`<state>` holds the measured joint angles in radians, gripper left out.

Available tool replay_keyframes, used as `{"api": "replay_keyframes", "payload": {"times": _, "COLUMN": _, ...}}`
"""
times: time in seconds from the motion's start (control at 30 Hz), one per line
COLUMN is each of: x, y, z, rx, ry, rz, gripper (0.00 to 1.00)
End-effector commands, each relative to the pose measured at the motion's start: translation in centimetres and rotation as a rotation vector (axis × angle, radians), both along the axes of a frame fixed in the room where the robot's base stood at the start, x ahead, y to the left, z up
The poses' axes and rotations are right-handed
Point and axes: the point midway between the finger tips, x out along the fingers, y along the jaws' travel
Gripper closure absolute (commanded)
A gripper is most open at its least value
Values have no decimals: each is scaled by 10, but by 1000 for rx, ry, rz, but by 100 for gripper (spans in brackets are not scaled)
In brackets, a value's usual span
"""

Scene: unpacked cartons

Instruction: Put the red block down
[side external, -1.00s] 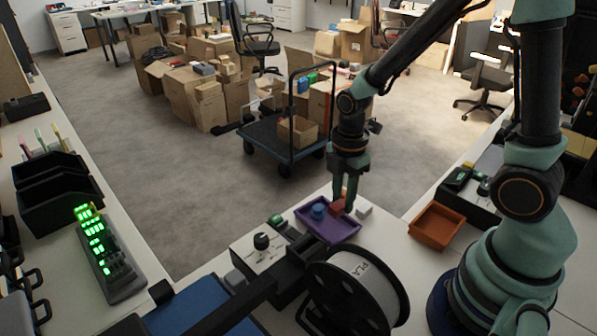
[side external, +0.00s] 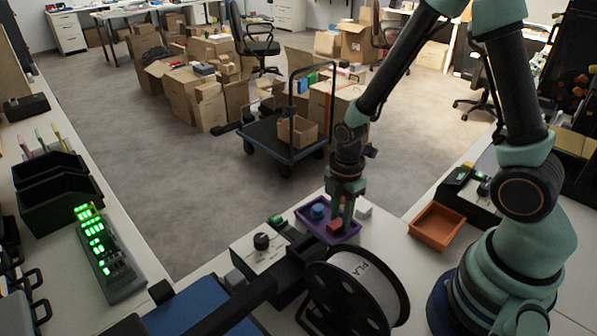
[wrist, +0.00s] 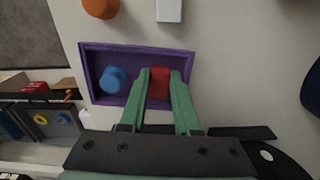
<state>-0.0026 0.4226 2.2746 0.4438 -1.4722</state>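My gripper (wrist: 161,82) points down over the purple tray (wrist: 102,62) and is shut on the red block (wrist: 160,84), with one green finger on each side of it. In the side view the red block (side external: 334,226) is low inside the right part of the purple tray (side external: 306,226), between the fingertips (side external: 341,222). I cannot tell whether its underside touches the tray floor. A blue round piece (wrist: 115,79) stands in the tray left of the block, apart from it; it also shows in the side view (side external: 318,211).
A white block (side external: 363,212) lies just outside the tray, and an orange round piece (wrist: 101,6) shows near it in the wrist view. An orange bin (side external: 437,226) is to the right. A filament spool (side external: 365,285) and a control box (side external: 262,250) stand in front of the tray.

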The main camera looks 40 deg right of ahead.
Motion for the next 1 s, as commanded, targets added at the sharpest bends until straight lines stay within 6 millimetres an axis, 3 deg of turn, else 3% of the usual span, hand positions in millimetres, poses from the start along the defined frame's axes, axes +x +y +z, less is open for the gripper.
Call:
{"api": "replay_keyframes", "payload": {"times": 0.47, "x": 0, "y": 0, "z": 6, "rx": 0, "ry": -1, "rz": 0, "gripper": 57}}
{"api": "replay_keyframes", "payload": {"times": 0.67, "x": 1, "y": 0, "z": 31, "rx": 0, "ry": -6, "rz": 0, "gripper": 57}}
{"api": "replay_keyframes", "payload": {"times": 1.0, "x": 2, "y": 0, "z": 92, "rx": 0, "ry": -7, "rz": 0, "gripper": 57}}
